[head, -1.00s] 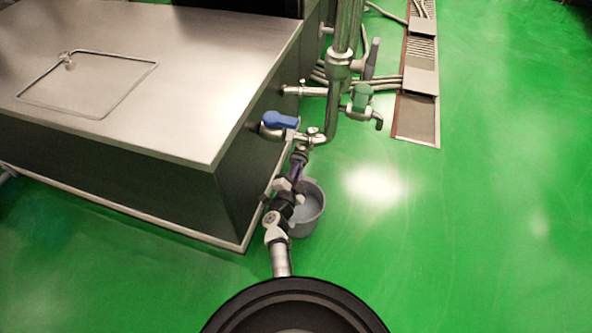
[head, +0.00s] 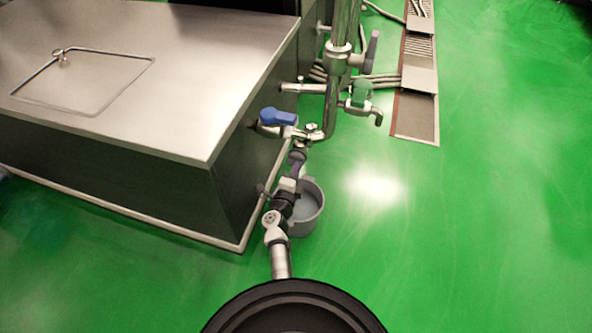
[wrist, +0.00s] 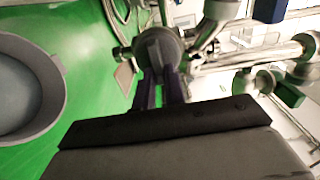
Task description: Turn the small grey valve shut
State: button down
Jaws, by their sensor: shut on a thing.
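The small grey valve shows in the wrist view as a round, dark grey knob (wrist: 158,46) at the end of my fingers. In the head view it sits low on the pipework below the blue-handled valve and is mostly hidden by my gripper (head: 298,160). In the wrist view the two dark purple fingers of my gripper (wrist: 161,84) reach up to the knob, one on each side, and are shut on it. The knob's exact turn angle cannot be told.
A grey bucket (head: 312,213) stands on the green floor beside my wrist; it also shows in the wrist view (wrist: 52,78). A blue-handled valve (head: 279,117), a green-handled valve (head: 361,92) and a larger grey lever (head: 372,50) are close by. A steel tank (head: 190,110) stands left.

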dwell(0.5)
jog(key=c, duration=1.5)
grip_release()
jog(key=shift+o, duration=0.2)
jog(key=shift+s, duration=0.1)
jog(key=p+v, duration=0.4)
jog(key=v, duration=0.9)
jog(key=shift+s, duration=0.35)
jog(key=shift+a, duration=0.15)
